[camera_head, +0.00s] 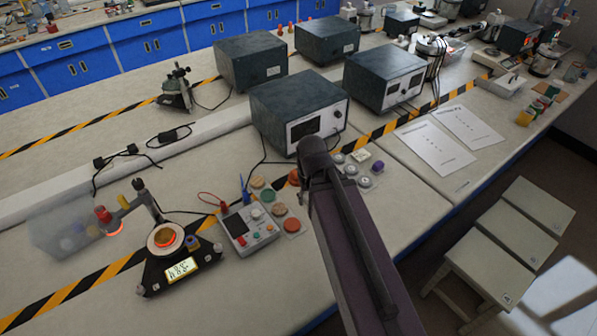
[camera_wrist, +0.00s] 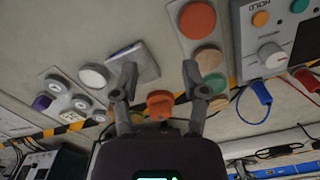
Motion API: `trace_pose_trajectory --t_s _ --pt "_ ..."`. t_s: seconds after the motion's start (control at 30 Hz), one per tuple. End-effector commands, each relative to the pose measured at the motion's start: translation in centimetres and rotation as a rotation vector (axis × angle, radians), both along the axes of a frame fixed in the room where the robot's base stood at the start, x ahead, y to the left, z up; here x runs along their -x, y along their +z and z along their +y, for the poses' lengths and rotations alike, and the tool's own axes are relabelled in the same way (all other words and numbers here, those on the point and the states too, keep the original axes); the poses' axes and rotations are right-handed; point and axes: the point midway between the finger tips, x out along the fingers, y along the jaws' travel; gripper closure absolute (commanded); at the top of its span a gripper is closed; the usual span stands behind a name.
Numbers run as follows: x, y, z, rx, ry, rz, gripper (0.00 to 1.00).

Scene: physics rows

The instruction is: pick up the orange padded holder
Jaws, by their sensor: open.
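The orange padded holder (camera_wrist: 160,103) shows in the wrist view as a small rounded orange piece. It lies between the two fingers in the picture, close to my palm edge. In the head view it shows (camera_head: 293,177) just left of the end of my arm. My gripper (camera_wrist: 160,71) is open, with its two dark fingers spread apart and nothing held. I cannot tell how high the fingers are above the holder. In the head view my arm hides the fingers.
Coloured round pads (camera_wrist: 197,20) lie beside one finger, near a control box (camera_head: 248,228) with cables. White discs (camera_wrist: 94,76) and a pale square piece (camera_wrist: 133,62) are on the other side. A dark power unit (camera_head: 297,107) stands behind. The bench front (camera_head: 280,285) is clear.

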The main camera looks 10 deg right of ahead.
Motion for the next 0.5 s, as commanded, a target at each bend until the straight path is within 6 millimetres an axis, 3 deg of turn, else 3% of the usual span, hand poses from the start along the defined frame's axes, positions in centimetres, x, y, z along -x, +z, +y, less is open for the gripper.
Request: trace_pose_trajectory --t_s 0.27,0.4,0.5 --pt "0.0 0.0 0.0 0.0 0.0 0.0 0.43" --pt "-0.3 0.1 0.0 0.0 0.004 0.0 0.04" --pt "-1.2 0.4 0.0 0.0 0.018 0.0 0.0"
